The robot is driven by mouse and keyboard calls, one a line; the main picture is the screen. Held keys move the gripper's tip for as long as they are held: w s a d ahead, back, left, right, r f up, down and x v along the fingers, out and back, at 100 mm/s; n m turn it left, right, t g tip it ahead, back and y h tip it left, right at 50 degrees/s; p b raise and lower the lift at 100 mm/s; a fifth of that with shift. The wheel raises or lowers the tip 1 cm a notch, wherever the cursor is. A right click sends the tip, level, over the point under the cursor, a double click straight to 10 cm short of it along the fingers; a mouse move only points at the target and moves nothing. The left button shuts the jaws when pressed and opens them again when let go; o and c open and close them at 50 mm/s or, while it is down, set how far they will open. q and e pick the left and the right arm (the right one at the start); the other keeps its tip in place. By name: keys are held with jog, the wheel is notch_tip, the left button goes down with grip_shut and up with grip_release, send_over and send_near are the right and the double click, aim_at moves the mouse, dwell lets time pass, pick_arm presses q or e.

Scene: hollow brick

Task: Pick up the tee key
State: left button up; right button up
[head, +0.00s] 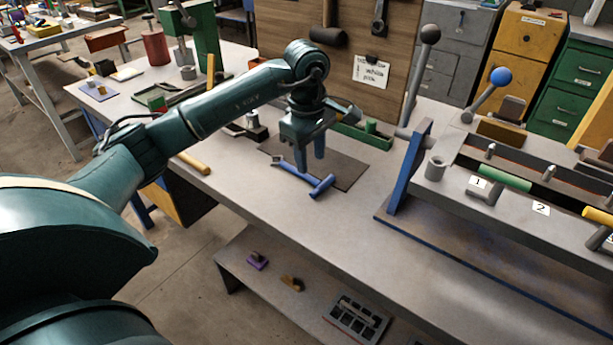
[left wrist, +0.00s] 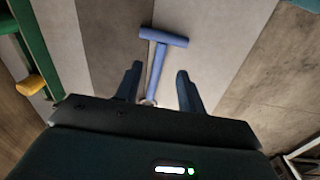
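The tee key is a blue T-shaped tool (head: 300,177) lying on the grey workbench, partly over a dark mat, with its crossbar toward the bench's front edge. My left gripper (head: 310,163) points down just above it. In the left wrist view the tee key (left wrist: 157,55) runs up between the two separated fingers of my left gripper (left wrist: 155,85), its crossbar beyond the fingertips. The fingers are open, with gaps showing on both sides of the shaft. Part of the shaft is hidden behind the gripper in the head view. My right gripper is not in view.
A blue-framed fixture (head: 408,170) with levers stands to the right on the bench. A green tray (head: 365,134) lies behind the mat (head: 345,172). A yellow-handled tool (head: 194,163) is at the left front edge.

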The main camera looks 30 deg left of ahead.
aim_at(315, 179)
pick_arm(q)
jog(key=f, duration=0.2)
jog(key=d+f, duration=0.1)
jog(key=f, duration=0.1)
jog(key=shift+w+f, duration=0.1)
jog(key=shift+f, duration=0.1)
jog(key=shift+f+p, duration=0.3)
jog(key=shift+f, duration=0.1)
grip_shut()
